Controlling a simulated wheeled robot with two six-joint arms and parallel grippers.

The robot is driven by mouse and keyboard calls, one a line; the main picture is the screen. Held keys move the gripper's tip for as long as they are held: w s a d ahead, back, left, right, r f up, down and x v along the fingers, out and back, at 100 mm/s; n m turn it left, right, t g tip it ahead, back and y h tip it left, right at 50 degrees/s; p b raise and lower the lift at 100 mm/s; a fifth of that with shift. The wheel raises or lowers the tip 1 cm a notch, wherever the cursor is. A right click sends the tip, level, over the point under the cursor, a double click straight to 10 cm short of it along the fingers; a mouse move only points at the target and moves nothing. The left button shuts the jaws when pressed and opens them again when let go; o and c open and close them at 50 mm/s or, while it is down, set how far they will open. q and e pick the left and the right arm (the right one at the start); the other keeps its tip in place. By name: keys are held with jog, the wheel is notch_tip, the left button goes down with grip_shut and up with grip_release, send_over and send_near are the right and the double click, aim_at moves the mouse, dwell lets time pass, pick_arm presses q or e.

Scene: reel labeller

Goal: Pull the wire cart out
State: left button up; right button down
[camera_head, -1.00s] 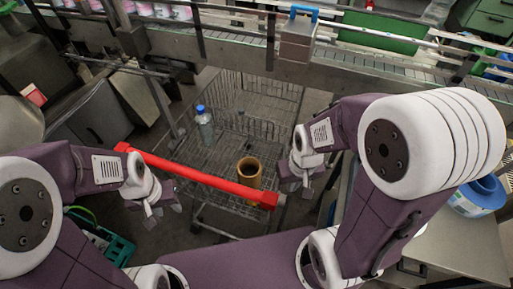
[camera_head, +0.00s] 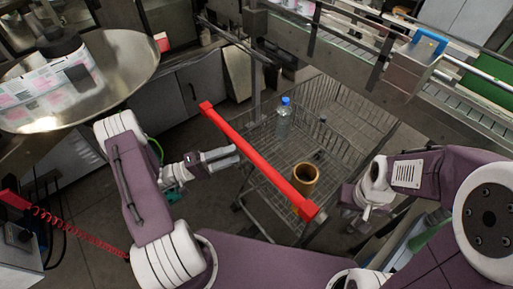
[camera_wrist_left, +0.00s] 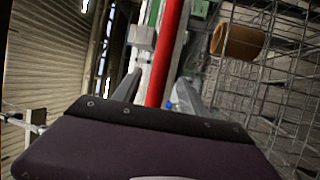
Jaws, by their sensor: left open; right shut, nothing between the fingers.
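The wire cart (camera_head: 345,115) stands partly under the conveyor frame, its red handle bar (camera_head: 255,158) facing me. In the cart are a clear bottle with a blue cap (camera_head: 283,121) and a brown cylinder with an open top (camera_head: 305,178). My left gripper (camera_head: 238,157) is open, its fingertips close beside the left half of the handle. In the left wrist view the red handle (camera_wrist_left: 166,50) runs between the open fingers; I cannot tell whether they touch it. My right gripper (camera_head: 363,214) is shut and empty, right of the handle's right end.
A conveyor (camera_head: 350,42) crosses above the cart's far side. A round metal table (camera_head: 130,68) with a labelled reel stands at the left, in front of grey cabinets (camera_head: 195,92). A red coiled cable (camera_head: 80,236) hangs at lower left. Floor shows left of the cart.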

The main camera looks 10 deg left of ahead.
pick_arm(q)
jog(key=p+x, duration=0.2)
jog(key=x, duration=0.7)
jog(key=shift+w+p, duration=0.15)
jog(key=shift+p, duration=0.15)
grip_shut()
dwell(1.0)
